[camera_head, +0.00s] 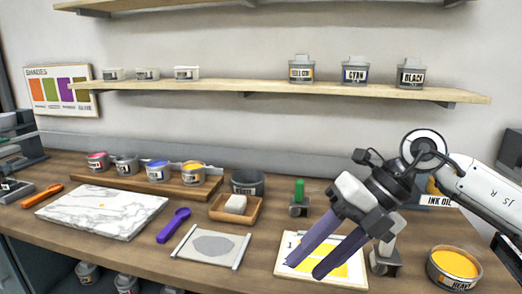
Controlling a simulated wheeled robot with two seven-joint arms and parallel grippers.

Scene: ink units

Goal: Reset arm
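My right arm comes in from the right. Its gripper (305,268) points down and to the left, over the front of the wooden table (225,262). Its two purple fingers are apart with nothing between them, so it is open and empty. The fingers cover part of a white card with yellow patches (290,282); I cannot tell how far above the card they are. My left gripper is not in view.
A marble slab (103,211), a purple spoon (173,225) and a grey-patched sheet (212,246) lie left of the gripper. Ink cups stand on a wooden board (130,180). A yellow ink tin (455,264) stands at right. Shelf (240,87) tins stand behind.

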